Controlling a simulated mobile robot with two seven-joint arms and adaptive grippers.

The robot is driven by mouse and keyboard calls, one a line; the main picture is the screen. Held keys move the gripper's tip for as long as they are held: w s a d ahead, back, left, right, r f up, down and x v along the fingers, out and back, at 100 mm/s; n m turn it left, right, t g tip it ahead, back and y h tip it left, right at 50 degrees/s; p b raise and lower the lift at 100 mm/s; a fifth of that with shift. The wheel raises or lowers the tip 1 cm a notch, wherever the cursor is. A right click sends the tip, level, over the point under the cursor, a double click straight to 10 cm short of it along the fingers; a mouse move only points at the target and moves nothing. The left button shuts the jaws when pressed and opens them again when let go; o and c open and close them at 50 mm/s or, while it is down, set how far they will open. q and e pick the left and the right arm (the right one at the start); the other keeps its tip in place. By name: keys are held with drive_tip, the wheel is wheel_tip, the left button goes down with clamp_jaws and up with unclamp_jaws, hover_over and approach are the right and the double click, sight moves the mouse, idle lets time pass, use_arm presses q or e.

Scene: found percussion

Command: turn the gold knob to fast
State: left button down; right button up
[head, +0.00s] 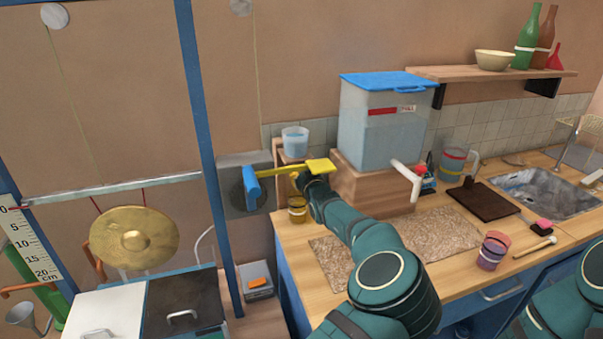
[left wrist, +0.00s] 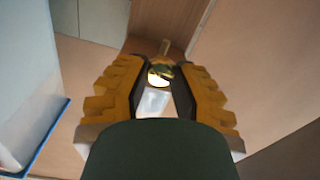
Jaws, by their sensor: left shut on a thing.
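The gold knob (left wrist: 160,77) shows in the left wrist view, shiny and round with a short stem, between my two orange-padded fingers. My left gripper (left wrist: 155,72) is shut on it. The knob is mostly hidden there by the gripper and wrist. No mark reading "fast" can be made out in either view. My right arm shows at the lower right of the head view, but its gripper is out of view.
A blue hammer-like head (head: 251,188) sits left of the gripper. A water tank (head: 380,135) stands on a wooden block (head: 372,190) to its right. A gong (head: 133,238) hangs at left.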

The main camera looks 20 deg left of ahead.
use_arm(q)
drive_tip(key=n+b, duration=0.3)
drive_tip(key=n, duration=0.7)
drive_tip(key=n+b, duration=0.4)
drive_tip(key=n, duration=0.5)
drive_tip(key=shift+a+r+n, duration=0.1)
drive_tip(key=shift+a+n, duration=0.1)
drive_tip(key=shift+n, duration=0.5)
drive_tip(key=c, duration=0.7)
unclamp_jaws()
drive_tip(key=shift+f, duration=0.2)
drive_tip(key=shift+d, duration=0.1)
